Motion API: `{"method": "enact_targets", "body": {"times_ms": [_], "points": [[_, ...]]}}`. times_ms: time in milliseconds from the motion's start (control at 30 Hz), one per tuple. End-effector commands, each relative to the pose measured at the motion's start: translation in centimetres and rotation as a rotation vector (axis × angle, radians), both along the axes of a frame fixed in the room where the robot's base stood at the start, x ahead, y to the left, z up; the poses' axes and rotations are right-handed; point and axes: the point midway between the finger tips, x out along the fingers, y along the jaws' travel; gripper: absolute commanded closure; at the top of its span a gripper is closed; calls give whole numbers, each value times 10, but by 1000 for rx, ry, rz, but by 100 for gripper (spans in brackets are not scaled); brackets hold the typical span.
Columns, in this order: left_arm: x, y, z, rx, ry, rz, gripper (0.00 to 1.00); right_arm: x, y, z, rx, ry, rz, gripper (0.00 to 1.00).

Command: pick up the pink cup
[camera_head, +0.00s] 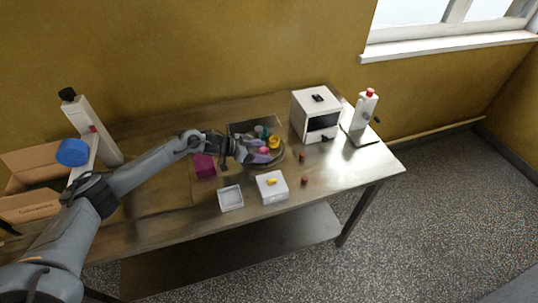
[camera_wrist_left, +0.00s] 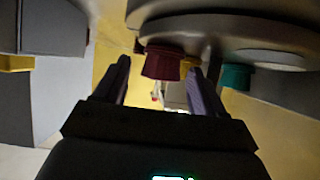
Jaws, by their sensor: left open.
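A small pink item, which looks like the pink cup (camera_head: 264,150), sits on the round dark tray (camera_head: 278,161) in the head view, partly hidden by my left gripper (camera_head: 262,151). My left gripper is open, its purple-tinted fingers on either side of the pink item. In the left wrist view a dark red, cup-like thing (camera_wrist_left: 164,62) shows between and beyond the fingertips of the left gripper (camera_wrist_left: 160,70). I cannot tell whether the fingers touch it. My right gripper is not in view.
Yellow (camera_head: 274,142) and teal (camera_head: 266,134) items crowd close to the gripper. A white machine (camera_head: 315,115) stands behind right. The table's right front is mostly clear.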

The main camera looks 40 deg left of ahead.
Motion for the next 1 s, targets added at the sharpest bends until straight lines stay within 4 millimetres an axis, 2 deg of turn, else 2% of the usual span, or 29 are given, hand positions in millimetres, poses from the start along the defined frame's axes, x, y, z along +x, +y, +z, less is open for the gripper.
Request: {"method": "enact_targets", "body": {"times_ms": [133, 167, 500, 533, 1000], "points": [[0, 1, 1, 0, 0, 1, 30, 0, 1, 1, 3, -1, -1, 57], [0, 0, 1, 0, 0, 1, 33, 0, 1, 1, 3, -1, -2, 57], [0, 0, 1, 0, 0, 0, 85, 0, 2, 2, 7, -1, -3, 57], [0, 0, 1, 0, 0, 0, 87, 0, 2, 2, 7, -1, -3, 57], [0, 0, 1, 1, 1, 0, 89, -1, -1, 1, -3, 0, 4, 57]]}}
